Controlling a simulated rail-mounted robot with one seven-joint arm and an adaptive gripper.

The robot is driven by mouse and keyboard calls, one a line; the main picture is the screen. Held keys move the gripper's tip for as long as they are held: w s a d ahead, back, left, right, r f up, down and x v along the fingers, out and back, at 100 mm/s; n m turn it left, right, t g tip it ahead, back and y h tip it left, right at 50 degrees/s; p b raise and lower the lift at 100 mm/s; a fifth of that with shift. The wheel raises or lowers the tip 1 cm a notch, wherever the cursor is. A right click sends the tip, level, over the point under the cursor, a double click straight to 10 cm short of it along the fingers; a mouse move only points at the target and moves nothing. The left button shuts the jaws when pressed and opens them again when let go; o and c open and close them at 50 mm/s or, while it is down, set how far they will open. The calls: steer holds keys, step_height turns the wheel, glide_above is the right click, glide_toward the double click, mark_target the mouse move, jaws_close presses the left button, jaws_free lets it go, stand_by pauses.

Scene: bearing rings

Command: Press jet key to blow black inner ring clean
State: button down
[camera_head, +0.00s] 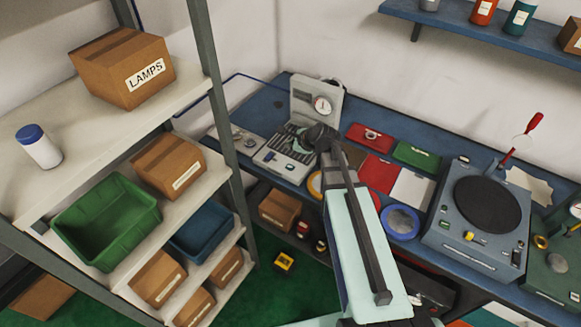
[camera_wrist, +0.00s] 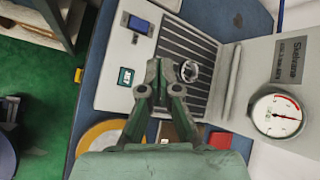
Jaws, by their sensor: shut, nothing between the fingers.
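The blow-off station is a pale grey box (camera_head: 262,157) at the back left of the bench, with a slotted dark grate (camera_wrist: 187,40). A small dark green key marked JET (camera_wrist: 126,77) sits on its panel beside the grate. A ring (camera_wrist: 191,71) with a shiny grey rim lies on the grate, partly behind a fingertip; I cannot tell whether this is the black inner ring. My gripper (camera_wrist: 170,68) is shut and empty, over the grate between the key and the ring, apart from the key. It also shows over the station in the head view (camera_head: 326,142).
A blue switch (camera_wrist: 137,24) is on the same panel. The station's upright back carries a dial gauge (camera_wrist: 277,115). Red (camera_head: 370,138) and green (camera_head: 417,155) trays, a blue-rimmed dish (camera_head: 400,222) and a turntable unit (camera_head: 488,204) stand to the right. Shelving (camera_head: 222,110) is at left.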

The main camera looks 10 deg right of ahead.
mark_target(291, 168)
steer(key=shift+f, duration=0.1)
steer(key=shift+f+b, duration=3.1)
steer(key=shift+f, duration=1.25)
steer(key=shift+f, duration=0.15)
steer(key=shift+f, duration=0.3)
steer(key=shift+f+b, duration=0.35)
steer(key=shift+b, duration=0.05)
steer(key=shift+r, duration=0.1)
steer(key=shift+r+p, duration=0.6)
steer(key=shift+r, duration=0.1)
steer(key=shift+r, duration=0.1)
